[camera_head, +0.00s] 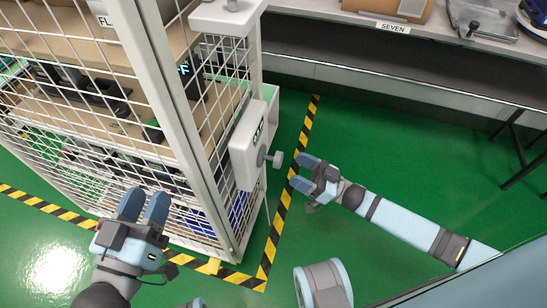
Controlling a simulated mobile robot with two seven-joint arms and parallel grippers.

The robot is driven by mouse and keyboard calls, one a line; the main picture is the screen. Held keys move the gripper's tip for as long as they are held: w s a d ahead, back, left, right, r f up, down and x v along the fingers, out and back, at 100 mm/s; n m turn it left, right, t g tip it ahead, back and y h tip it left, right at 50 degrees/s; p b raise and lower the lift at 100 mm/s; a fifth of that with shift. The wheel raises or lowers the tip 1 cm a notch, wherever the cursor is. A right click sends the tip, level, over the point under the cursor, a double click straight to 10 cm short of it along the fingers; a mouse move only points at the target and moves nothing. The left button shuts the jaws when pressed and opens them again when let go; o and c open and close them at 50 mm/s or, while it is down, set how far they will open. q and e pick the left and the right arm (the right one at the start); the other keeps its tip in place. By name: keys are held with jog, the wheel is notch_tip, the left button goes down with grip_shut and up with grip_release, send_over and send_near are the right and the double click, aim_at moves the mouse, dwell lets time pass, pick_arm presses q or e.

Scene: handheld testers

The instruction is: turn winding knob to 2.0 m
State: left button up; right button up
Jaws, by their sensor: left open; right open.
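A white box (244,158) is fixed to the corner side of a white wire cage (150,70). A small grey winding knob (275,159) sticks out to the right from the box on a short shaft. A dark marking on the box is too small to read. My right gripper (302,172) is open just to the right of the knob, its fingers pointing left toward it with a small gap between. My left gripper (145,205) is open and empty in front of the cage mesh, at lower left, fingers pointing up.
The cage holds shelves with dark equipment behind the mesh. Yellow-black floor tape (291,180) runs around the cage. A workbench (400,75) labelled SEVEN stands at the back right. The green floor between cage and bench is clear.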

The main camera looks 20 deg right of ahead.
aim_at(271, 158)
pick_arm(q)
notch_tip(271, 158, down, 3)
jog(key=shift+d+r+g+b, duration=0.15)
jog(key=shift+g+b, duration=0.45)
jog(key=shift+b, duration=0.1)
pick_arm(e)
jog(key=x, duration=0.8)
jog(key=shift+c, duration=0.2)
jog(key=c, duration=0.6)
